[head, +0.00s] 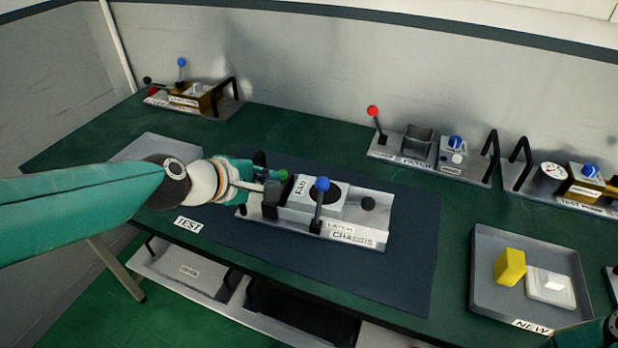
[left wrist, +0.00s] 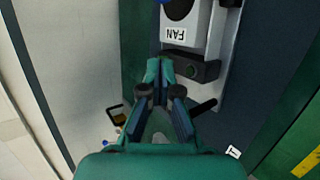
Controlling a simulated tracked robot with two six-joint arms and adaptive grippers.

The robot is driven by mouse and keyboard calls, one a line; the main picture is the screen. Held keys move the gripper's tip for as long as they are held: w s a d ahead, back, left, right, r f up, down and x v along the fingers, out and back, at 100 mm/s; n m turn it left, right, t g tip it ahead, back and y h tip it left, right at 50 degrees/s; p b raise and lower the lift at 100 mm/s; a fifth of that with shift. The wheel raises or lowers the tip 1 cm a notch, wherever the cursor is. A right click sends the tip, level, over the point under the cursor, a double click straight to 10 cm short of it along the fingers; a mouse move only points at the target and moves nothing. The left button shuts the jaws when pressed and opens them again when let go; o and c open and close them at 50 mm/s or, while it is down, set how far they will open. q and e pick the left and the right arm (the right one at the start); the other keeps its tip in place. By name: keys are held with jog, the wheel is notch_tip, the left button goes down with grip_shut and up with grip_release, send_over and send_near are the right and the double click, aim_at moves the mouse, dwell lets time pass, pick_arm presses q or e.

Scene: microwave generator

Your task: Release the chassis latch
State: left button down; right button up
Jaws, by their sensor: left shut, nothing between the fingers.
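The chassis (head: 372,236) is a light metal plate on the dark mat, labelled CHASSIS. Its latch lever (head: 319,207) stands upright with a blue knob, behind a LATCH label. A white box marked FAN (head: 330,202) sits on the plate and also shows in the left wrist view (left wrist: 187,28). My left gripper (head: 280,175) is at the left end of the chassis, apart from the blue-knobbed lever. In the left wrist view my left gripper (left wrist: 160,68) is shut and empty, its tips beside a black block (left wrist: 205,72). Whether they touch it is unclear.
A grey tray (head: 485,295) labelled NEW holds a yellow block (head: 510,266) and a white part (head: 551,287). Other units with levers and handles stand along the back of the green table. The mat right of the chassis is clear. Part of my right arm shows at bottom right.

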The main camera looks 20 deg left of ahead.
aim_at(320, 200)
pick_arm(q)
jog(key=b+x, duration=0.3)
jog(key=x, duration=0.7)
jog(key=shift+f, duration=0.3)
jog(key=d+r+p, duration=0.1)
jog(key=s+d+r+p, duration=0.1)
jog(key=p, duration=0.1)
jog(key=shift+s+d, duration=0.45)
jog(key=shift+d, duration=0.05)
jog(key=shift+f, duration=0.1)
jog(key=shift+d, duration=0.15)
